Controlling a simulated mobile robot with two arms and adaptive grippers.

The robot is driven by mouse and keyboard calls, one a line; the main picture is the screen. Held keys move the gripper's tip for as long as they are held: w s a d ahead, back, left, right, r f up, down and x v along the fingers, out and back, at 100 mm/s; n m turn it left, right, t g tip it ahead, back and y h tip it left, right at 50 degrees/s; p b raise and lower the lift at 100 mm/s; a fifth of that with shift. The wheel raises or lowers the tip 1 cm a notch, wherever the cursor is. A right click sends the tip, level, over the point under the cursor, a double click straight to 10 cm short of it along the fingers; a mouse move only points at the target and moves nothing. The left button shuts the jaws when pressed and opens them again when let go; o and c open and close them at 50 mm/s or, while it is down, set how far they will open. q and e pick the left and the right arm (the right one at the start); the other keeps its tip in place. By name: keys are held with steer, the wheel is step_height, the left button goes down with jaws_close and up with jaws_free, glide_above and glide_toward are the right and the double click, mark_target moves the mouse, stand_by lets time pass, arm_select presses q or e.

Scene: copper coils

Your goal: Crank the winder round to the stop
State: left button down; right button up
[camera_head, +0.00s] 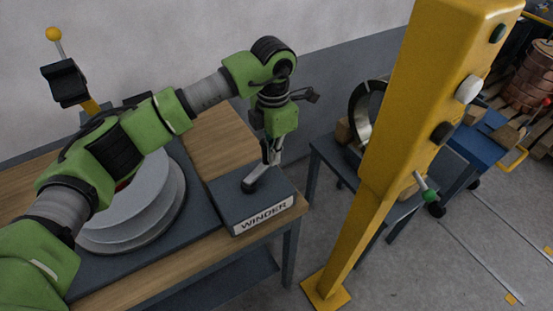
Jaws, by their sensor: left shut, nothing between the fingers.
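The winder is a dark grey box (225,200) with a white "WINDER" label on its front face, near the right end of the wooden bench. A short dark crank piece (249,187) shows on its top, and its upper part is hidden at the gripper. My left gripper (270,158) points down over the box, right by the crank. Its fingers are shut with nothing between them; whether they touch the crank I cannot tell. A grey stepped reel (160,205) sits left of the box, partly behind my left arm. My right gripper is not in view.
A yellow post (385,150) with several buttons and a green-tipped lever stands right of the bench. Behind it are a small table with a dark ring (359,108) and a blue cart (484,140). Copper coils (528,85) are at far right.

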mark_target(261, 144)
arm_select(q)
steer(key=shift+w+a+r, duration=0.1)
steer(key=shift+w+a, duration=0.3)
steer(key=shift+w, duration=0.35)
steer(key=shift+w+a, duration=0.1)
steer(key=shift+w, duration=0.1)
steer(key=shift+s, duration=0.1)
steer(key=shift+a, duration=0.2)
steer(key=shift+w+a+b, duration=0.45)
steer(key=shift+w+a, duration=0.4)
steer(key=shift+a, duration=0.1)
